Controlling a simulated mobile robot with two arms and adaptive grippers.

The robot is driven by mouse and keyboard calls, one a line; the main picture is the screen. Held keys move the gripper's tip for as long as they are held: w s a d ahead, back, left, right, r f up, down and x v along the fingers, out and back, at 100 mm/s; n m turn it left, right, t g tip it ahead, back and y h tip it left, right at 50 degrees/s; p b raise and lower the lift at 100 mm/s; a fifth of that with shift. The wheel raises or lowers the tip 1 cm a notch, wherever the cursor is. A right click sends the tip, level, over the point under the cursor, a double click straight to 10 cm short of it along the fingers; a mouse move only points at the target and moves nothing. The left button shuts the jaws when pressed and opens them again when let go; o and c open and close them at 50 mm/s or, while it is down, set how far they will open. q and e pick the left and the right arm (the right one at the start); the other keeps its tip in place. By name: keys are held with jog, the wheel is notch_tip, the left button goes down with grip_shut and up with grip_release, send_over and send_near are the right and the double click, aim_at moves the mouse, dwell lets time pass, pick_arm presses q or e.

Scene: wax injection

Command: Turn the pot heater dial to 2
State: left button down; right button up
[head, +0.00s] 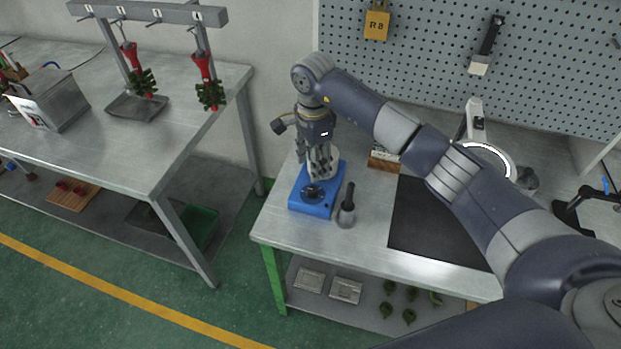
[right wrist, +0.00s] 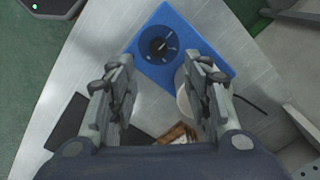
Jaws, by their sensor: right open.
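The pot heater is a blue box (head: 308,207) near the left end of the right-hand workbench. Its round black dial (head: 313,192) is on the sloped front; in the right wrist view the dial (right wrist: 158,43) shows at upper middle with a light pointer line and marks too small to read. A light pot (head: 330,160) on the heater is partly hidden behind my right gripper (head: 318,170). My right gripper is open and points down over the heater, with the dial lying beyond its fingertips in the right wrist view (right wrist: 165,75). It appears apart from the dial. My left gripper is out of view.
A black mat (head: 435,222) and a small wooden box (head: 383,158) lie farther right. A ring lamp (head: 487,155) stands behind my arm. The bench's front edge is close to the heater.

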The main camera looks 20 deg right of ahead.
jog(key=p, duration=0.2)
send_over(313, 189)
jog(key=f, duration=0.4)
jog(key=shift+s+f, duration=0.2)
jog(key=shift+f, duration=0.2)
jog(key=f, duration=0.2)
jog(key=shift+w+f, duration=0.2)
jog(key=shift+f, duration=1.05)
jog(key=shift+c, duration=0.2)
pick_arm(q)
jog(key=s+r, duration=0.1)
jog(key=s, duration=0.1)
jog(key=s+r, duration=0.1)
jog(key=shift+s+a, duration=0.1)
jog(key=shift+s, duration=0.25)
pick_arm(e)
grip_shut()
